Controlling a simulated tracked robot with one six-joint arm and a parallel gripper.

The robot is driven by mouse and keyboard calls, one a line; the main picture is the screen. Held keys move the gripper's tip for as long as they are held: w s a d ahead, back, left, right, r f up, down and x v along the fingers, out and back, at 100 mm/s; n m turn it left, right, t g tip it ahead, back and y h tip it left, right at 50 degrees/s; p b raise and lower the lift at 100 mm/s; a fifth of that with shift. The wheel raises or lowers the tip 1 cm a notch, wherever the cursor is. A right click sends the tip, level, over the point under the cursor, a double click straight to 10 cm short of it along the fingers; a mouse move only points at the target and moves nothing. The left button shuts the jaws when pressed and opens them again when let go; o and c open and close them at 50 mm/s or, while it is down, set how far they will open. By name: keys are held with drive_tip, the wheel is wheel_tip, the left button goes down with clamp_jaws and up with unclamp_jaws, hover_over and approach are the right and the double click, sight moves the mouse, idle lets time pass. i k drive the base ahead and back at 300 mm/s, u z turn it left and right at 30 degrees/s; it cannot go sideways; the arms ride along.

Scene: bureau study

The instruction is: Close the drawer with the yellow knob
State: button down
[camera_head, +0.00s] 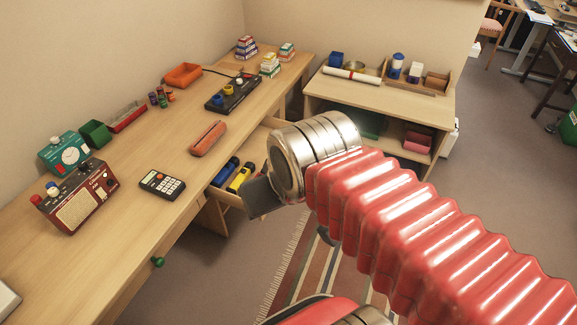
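A drawer (226,198) stands pulled out from the right side of the long desk (150,200). A blue item (225,172) and a yellow item (240,179) lie inside it. The drawer's front and any yellow knob are hidden behind my arm and gripper. My gripper (262,198) shows as a dark plate below the silver wrist, at the outer end of the drawer. Only part of it shows, so I cannot tell its opening or whether it touches the drawer. A green knob (157,262) sits on a desk front that looks flush, nearer to me.
On the desk are a red radio (82,200), a calculator (162,185), an orange-brown case (208,138) and a dark panel (231,93). A low shelf unit (380,102) stands beyond the drawer. A striped rug (318,275) lies on the floor, which is open at right.

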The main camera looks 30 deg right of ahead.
sight(254, 149)
drive_tip(key=z, duration=0.05)
drive_tip(key=i, duration=1)
drive_tip(key=u, duration=0.05)
